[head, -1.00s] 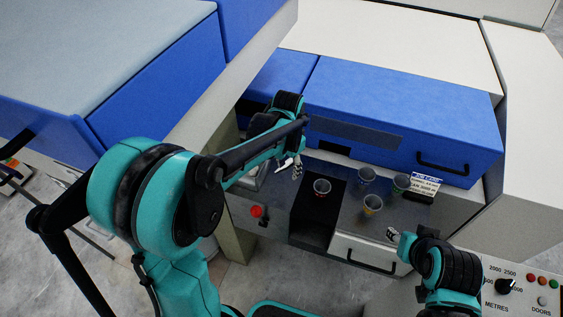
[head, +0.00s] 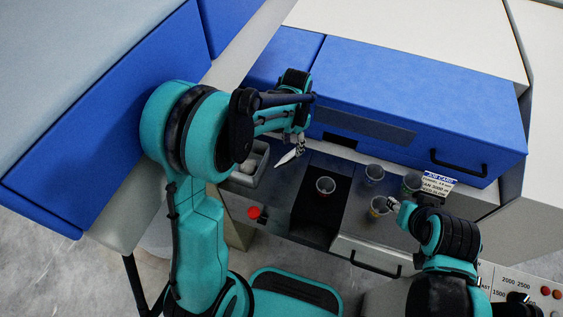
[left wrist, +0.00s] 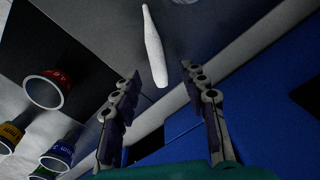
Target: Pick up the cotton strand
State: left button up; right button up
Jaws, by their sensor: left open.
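The cotton strand (head: 287,158) is a slim white tapered piece on the dark worktop, just left of my left gripper's fingertips in the head view. In the left wrist view the strand (left wrist: 153,48) lies lengthwise, its near end in line with the gap between the fingers. My left gripper (left wrist: 160,78) is open and empty, with a finger on each side. In the head view the left gripper (head: 299,148) is partly hidden by its own arm. My right gripper (head: 393,203) is beside a cup; its jaw opening is too small to make out.
A grey metal tray (head: 250,165) with pale contents stands left of the strand. Several cups stand to the right, one (head: 326,186) over a dark recess. A red button (head: 254,212) is on the worktop's front. A blue machine cover (head: 415,110) rises behind.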

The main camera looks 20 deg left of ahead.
aim_at(292, 152)
pick_arm(q)
notch_tip(292, 152, down, 4)
jog(key=shift+s+r+b, duration=0.15)
jog(key=shift+b, duration=0.45)
grip_shut()
jog(key=shift+r, duration=0.15)
